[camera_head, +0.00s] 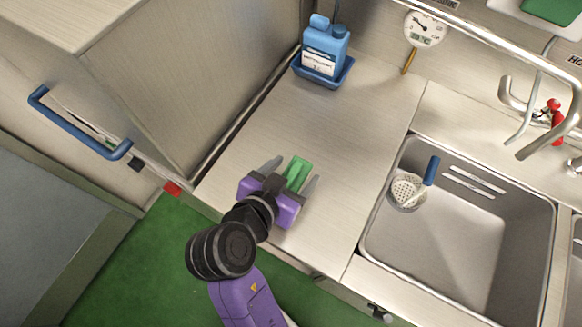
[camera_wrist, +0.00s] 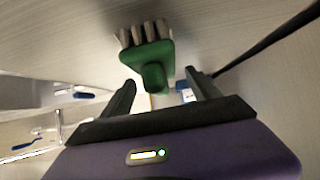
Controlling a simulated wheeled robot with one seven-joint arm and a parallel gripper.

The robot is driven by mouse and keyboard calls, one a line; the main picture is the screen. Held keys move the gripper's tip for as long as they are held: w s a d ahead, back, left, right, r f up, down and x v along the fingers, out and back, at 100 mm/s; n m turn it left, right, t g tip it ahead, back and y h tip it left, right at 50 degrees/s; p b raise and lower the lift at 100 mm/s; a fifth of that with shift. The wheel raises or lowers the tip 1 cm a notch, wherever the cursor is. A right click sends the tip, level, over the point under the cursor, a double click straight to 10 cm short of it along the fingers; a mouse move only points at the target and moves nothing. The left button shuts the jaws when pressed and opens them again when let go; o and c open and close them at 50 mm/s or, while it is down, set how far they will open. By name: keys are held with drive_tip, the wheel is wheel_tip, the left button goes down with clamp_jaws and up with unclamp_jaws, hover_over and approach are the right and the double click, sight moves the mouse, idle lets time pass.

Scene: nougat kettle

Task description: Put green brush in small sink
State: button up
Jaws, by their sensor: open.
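The green brush (camera_head: 297,172) lies on the steel counter, left of the sink. In the wrist view the brush (camera_wrist: 152,62) shows its green body and pale bristles, just ahead of the fingertips. My gripper (camera_head: 291,174) is over the counter with its two dark fingers spread, one to each side of the brush. In the wrist view my gripper (camera_wrist: 157,85) is open, with the green handle end near the gap between the fingers. Part of the brush is hidden by my gripper in the head view. The sink (camera_head: 450,262) is a steel basin at the right.
A strainer with a blue handle (camera_head: 430,171) is in the sink's back left corner. A blue bottle (camera_head: 325,48) stands in a blue tray (camera_head: 344,78) at the back of the counter. A faucet (camera_head: 566,125) and pipe are at the right. The counter between brush and sink is clear.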

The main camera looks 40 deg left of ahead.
drive_tip(key=shift+x, duration=1.05)
drive_tip(key=c, duration=1.4)
clamp_jaws()
drive_tip(key=shift+r, duration=0.15)
